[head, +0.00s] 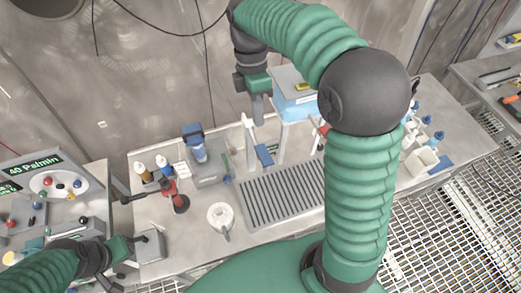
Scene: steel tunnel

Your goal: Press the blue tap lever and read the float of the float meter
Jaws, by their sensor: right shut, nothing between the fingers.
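A flat blue piece (265,155), which looks like the blue tap lever, is beside a white upright (248,128) at the back of the bench. A pale upright (281,143) to its right may be part of the float meter; no float or reading can be made out. My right gripper (258,112) points down above and behind the blue piece, shut and empty. Whether it touches the white upright cannot be told. My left gripper (134,240) is low at the left beside a grey block (151,246); its fingers are too small to judge.
A blue-sided tank (294,98) stands behind the pale upright. A slatted drain grate (283,195) lies in front, with a white round vessel (221,216) left of it. Bottles, a red stand (178,201) and a blue-grey device (195,145) stand left. White containers (423,160) stand right.

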